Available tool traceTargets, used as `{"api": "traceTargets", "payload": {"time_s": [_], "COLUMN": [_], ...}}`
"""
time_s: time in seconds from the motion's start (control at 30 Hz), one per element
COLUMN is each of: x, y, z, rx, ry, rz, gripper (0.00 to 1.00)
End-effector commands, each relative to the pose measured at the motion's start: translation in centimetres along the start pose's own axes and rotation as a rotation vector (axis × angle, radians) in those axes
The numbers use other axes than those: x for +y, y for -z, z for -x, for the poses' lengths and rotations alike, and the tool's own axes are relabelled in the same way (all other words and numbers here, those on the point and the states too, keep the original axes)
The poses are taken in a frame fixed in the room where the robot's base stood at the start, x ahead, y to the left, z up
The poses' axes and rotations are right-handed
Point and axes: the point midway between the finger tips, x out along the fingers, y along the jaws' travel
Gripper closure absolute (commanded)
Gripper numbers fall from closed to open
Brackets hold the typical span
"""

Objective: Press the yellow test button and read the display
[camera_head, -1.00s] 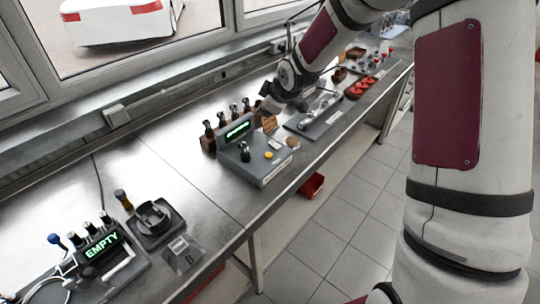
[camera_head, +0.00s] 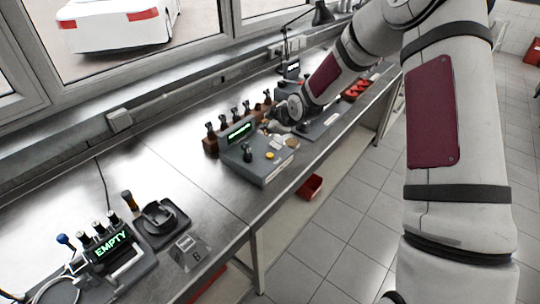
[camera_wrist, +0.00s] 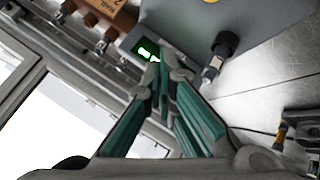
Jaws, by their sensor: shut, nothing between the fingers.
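The grey test unit (camera_head: 262,168) stands on the steel bench, with a lit green display (camera_head: 239,131) on its raised back panel. The display text is too small to read. The yellow test button (camera_head: 270,156) is on the unit's flat top, right of a black-knobbed part (camera_head: 247,151). My gripper (camera_head: 272,125) is beside the unit, to the right of the display, apart from the button. In the wrist view my teal fingers (camera_wrist: 160,68) are together and empty, partly covering the display (camera_wrist: 145,49). A yellow bit at the top edge (camera_wrist: 210,1) may be the button.
A wooden rack with several black-topped parts (camera_head: 210,146) stands behind the unit. A second device reading EMPTY (camera_head: 111,243) and a dark round fixture (camera_head: 160,219) are at the front left. A red bin (camera_head: 311,187) is below the bench. Window frames run along the back.

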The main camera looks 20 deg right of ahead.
Motion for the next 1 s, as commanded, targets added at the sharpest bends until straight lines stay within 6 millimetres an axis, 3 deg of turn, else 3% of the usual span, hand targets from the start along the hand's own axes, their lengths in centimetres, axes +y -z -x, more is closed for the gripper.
{"api": "traceTargets", "payload": {"time_s": [0.5, 1.0], "x": [-3.3, -4.1], "y": [-3.3, -4.1], "z": [-4.6, -5.6], "rx": [-0.001, 0.000], "ry": [0.002, 0.001], "rz": [-0.001, 0.000], "gripper": [1.00, 1.00]}}
